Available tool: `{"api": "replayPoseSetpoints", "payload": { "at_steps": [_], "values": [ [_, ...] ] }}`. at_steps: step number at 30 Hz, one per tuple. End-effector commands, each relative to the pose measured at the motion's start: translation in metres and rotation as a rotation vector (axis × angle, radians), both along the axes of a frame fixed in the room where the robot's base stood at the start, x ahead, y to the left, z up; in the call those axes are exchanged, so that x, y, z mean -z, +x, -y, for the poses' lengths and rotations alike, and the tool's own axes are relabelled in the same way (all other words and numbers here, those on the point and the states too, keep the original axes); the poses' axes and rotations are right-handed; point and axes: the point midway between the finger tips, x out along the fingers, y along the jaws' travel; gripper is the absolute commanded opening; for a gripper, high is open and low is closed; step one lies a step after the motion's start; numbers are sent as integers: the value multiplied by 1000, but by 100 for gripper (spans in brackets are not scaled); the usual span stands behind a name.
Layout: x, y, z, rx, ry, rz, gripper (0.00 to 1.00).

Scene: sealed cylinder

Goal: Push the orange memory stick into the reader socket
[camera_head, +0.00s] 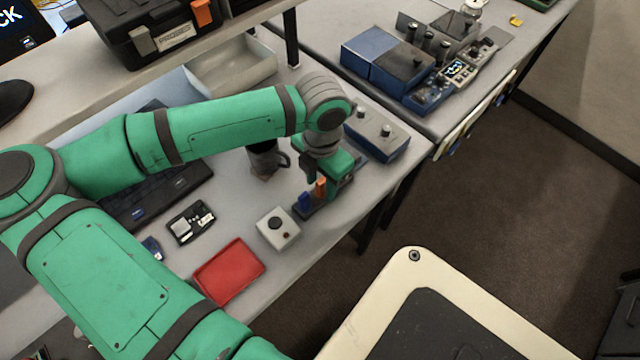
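The orange memory stick (320,187) stands upright just below my gripper (316,180), close to its dark fingers. A blue upright piece (304,201) is beside it on the left, on a low dark base (308,212) at the bench's front edge. The fingers are small and partly merged with the stick, so I cannot tell whether they grip it. The reader socket is not clearly distinguishable; it may be part of the dark base, and the stick's lower end is too small to judge.
A white box with a dark round button (278,229) and a red tray (228,271) lie left of the base. A dark mug (264,160) stands behind. A blue box with knobs (377,135) is to the right. Bare bench lies between the mug and the white box.

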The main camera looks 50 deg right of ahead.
Motion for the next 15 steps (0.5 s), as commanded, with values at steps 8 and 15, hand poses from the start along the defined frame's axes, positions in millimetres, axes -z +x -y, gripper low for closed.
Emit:
{"api": "replayPoseSetpoints", "payload": {
  "at_steps": [8, 15],
  "values": [
    [0, 0, 0, 0, 0, -1, 0],
    [-1, 1, -1, -3, 0, 0, 0]
  ]
}}
